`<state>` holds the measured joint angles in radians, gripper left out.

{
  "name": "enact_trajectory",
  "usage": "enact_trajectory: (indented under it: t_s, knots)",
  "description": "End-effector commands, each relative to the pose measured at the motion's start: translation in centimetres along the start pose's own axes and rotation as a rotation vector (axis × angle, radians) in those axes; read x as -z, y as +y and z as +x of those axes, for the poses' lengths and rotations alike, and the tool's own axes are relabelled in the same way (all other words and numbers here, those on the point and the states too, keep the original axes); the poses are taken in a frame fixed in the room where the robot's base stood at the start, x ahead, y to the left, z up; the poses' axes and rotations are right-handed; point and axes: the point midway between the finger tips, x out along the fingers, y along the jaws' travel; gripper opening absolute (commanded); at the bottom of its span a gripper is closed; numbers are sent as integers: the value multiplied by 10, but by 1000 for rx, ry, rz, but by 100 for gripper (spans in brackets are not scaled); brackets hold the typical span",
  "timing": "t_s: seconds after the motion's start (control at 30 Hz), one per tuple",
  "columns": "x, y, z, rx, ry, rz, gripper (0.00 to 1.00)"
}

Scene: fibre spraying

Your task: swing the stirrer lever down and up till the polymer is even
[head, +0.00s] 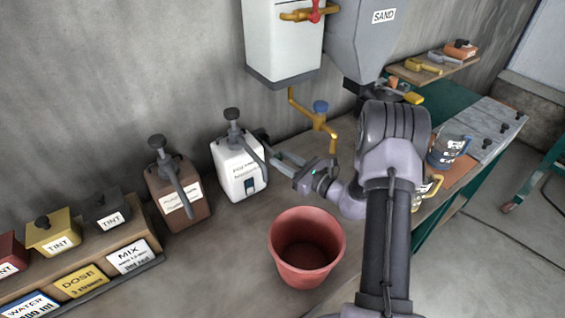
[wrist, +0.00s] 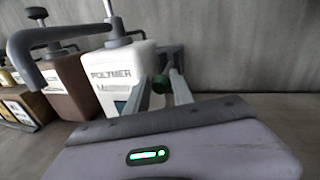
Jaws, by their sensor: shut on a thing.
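The polymer container (head: 238,172) is a white box with a label, a dark blue window and a grey pump top. It also shows in the wrist view (wrist: 125,72), left of my fingers. My gripper (head: 272,146) reaches in from the right to the container's right side. In the wrist view my gripper (wrist: 170,65) has its two grey fingers close together, with a dark green knob (wrist: 161,84) between them. I take this knob for the stirrer lever's grip; the fingers hide most of the lever. The evenness of the polymer cannot be seen.
A brown container (head: 178,200) stands left of the polymer. An empty red bucket (head: 306,240) stands in front, below my arm. A yellow tap pipe (head: 318,118) hangs behind my gripper. Tint boxes (head: 54,232) stand on a wooden rack at left.

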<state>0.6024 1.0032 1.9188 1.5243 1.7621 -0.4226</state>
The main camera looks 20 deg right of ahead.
Motion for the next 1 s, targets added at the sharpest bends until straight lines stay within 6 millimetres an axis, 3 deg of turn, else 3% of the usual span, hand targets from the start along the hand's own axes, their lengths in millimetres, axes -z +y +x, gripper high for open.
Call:
enact_trajectory:
  t_s: [0.2, 0.77, 0.8, 0.87, 1.0]
  knots:
    - [-12, -3, 1, 5, -7, -3, 0]
    - [-14, -4, 1, 6, -8, -3, 0]
    - [-14, -4, 1, 6, -8, -3, 36]
    - [-14, -4, 1, 5, -7, -2, 48]
    - [-13, -3, 1, 4, -4, -1, 50]
